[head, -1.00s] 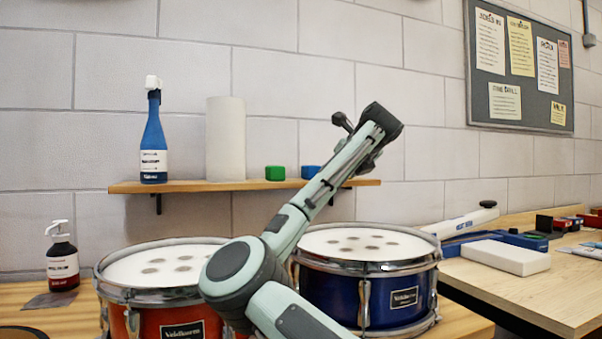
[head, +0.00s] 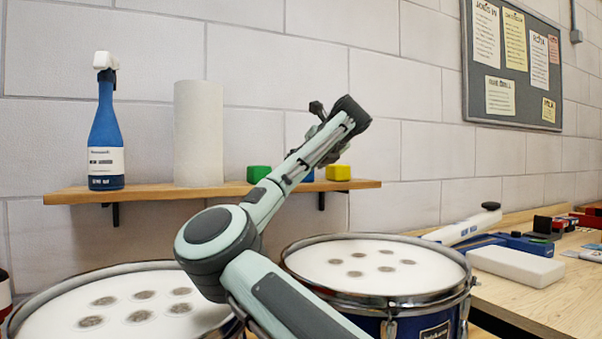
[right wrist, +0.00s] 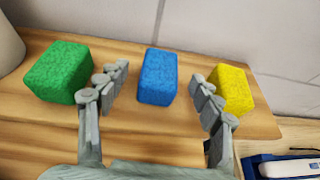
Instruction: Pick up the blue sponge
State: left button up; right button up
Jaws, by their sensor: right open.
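The blue sponge (right wrist: 158,82) lies on the wooden shelf between a green block and a yellow block in the right wrist view. In the head view only a small part of the blue sponge (head: 308,177) shows behind my right arm. My right gripper (right wrist: 160,73) is open and empty. In the right wrist view its fingers appear on either side of the blue sponge, with gaps on both sides. I cannot tell how far above the shelf the fingertips are. My left gripper is not in view.
The green block (right wrist: 58,72) and yellow block (right wrist: 232,88) flank the fingers closely. A paper roll (head: 198,134) and blue spray bottle (head: 106,130) stand left on the shelf (head: 150,193). Drums (head: 375,268) stand below. A wall (head: 420,150) is behind.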

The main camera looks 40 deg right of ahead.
jog(key=x, duration=0.4)
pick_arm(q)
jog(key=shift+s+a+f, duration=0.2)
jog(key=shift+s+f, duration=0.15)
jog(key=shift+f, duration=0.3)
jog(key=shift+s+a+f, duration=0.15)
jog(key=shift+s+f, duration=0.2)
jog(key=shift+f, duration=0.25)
pick_arm(e)
jog(key=c, duration=1)
jog(key=shift+r, duration=0.15)
